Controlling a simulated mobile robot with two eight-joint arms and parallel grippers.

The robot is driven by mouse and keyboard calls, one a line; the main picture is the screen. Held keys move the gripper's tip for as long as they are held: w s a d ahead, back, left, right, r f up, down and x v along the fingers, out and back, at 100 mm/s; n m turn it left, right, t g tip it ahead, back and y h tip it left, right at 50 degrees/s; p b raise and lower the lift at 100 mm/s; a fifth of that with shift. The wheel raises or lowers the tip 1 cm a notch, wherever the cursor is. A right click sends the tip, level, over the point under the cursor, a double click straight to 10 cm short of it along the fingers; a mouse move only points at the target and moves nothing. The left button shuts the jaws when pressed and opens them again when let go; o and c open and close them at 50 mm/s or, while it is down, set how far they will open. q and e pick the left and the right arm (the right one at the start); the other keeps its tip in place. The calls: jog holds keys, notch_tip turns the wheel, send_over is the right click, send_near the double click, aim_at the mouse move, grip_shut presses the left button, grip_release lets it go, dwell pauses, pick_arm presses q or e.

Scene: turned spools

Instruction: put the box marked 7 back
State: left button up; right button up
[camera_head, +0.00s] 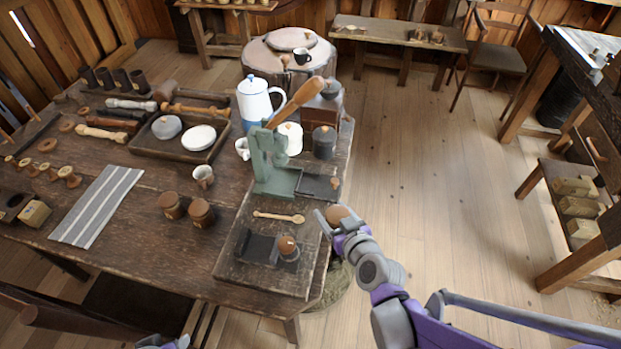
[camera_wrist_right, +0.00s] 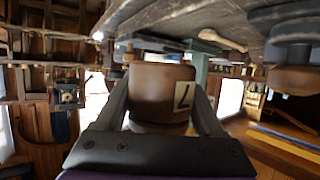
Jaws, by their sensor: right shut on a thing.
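The box marked 7 (camera_wrist_right: 150,88) is a round brown turned box with a pale label, seen upside down in the right wrist view. My right gripper (camera_wrist_right: 160,105) is shut on it, one finger on each side. In the head view the box (camera_head: 338,212) shows beyond the right gripper (camera_head: 334,220), just off the table's right edge, over the floor. Its label is hidden there. Two similar brown boxes (camera_head: 170,205) (camera_head: 201,212) stand on the table. Only a sliver of my left arm shows at the bottom edge; its jaws cannot be made out.
A striped cloth (camera_head: 97,205) lies at left. Bare tabletop (camera_head: 150,250) lies in front of the two boxes.

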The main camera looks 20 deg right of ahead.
jog(key=shift+s, duration=0.2)
jog(key=shift+n+y, duration=0.3)
jog(key=shift+y, duration=0.1)
jog(key=w+a+p, duration=0.2)
jog(key=w, duration=0.2)
jog(key=w+a+p, duration=0.2)
jog(key=w, duration=0.3)
jog(key=w+a+r+p, duration=0.1)
jog(key=w+a+p, duration=0.1)
jog(key=w, duration=0.2)
jog(key=shift+w+a+p, duration=0.1)
jog(key=shift+w+p, duration=0.15)
jog(key=shift+p, duration=0.05)
jog(key=shift+w+a+f, duration=0.15)
jog(key=shift+w+a, duration=0.1)
jog(key=shift+w, duration=0.1)
jog(key=shift+s+d, duration=0.15)
